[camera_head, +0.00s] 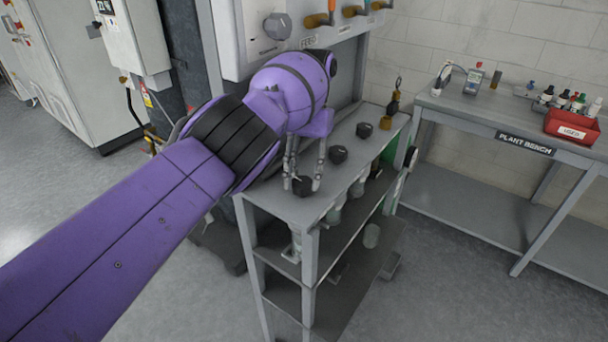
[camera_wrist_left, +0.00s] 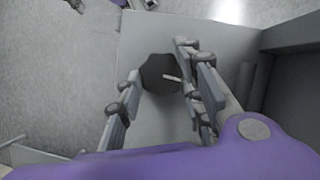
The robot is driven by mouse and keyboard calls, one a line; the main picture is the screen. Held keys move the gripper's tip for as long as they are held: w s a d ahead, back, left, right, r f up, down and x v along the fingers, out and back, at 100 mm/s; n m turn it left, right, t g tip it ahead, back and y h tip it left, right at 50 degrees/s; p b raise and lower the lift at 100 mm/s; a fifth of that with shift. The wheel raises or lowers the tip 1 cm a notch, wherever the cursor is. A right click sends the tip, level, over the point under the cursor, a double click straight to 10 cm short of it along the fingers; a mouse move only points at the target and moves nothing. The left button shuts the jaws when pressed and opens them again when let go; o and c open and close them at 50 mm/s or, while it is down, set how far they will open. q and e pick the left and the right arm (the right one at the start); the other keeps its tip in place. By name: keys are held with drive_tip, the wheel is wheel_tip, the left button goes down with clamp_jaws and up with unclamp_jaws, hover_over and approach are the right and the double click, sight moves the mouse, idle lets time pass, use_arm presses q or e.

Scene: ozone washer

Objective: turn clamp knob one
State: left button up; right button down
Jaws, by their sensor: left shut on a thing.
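Three black clamp knobs stand in a row on top of the grey metal stand (camera_head: 274,197). The nearest knob (camera_head: 303,187) is between the fingers of my left gripper (camera_head: 303,184), which points down and is shut on it. In the left wrist view this dark, many-sided knob (camera_wrist_left: 158,72) has a pale pointer line, and the fingers of the left gripper (camera_wrist_left: 160,88) flank it on both sides. The middle knob (camera_head: 338,154) and the far knob (camera_head: 364,130) are free. My right gripper is not in view.
A grey panel (camera_head: 240,40) with a round dial and orange-brown valve handles rises behind the stand. Brass fittings (camera_head: 394,104) stand at the stand's far end. At right, a plant bench (camera_head: 470,112) holds a red tray (camera_head: 573,127) and small bottles.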

use_arm(q)
drive_tip(key=shift+s+d+f, duration=0.15)
drive_tip(key=shift+d+f, duration=0.05)
drive_tip(key=shift+f, duration=0.05)
drive_tip(key=o, duration=0.8)
drive_tip(key=shift+o, duration=1.3)
drive_tip(key=shift+r, duration=0.15)
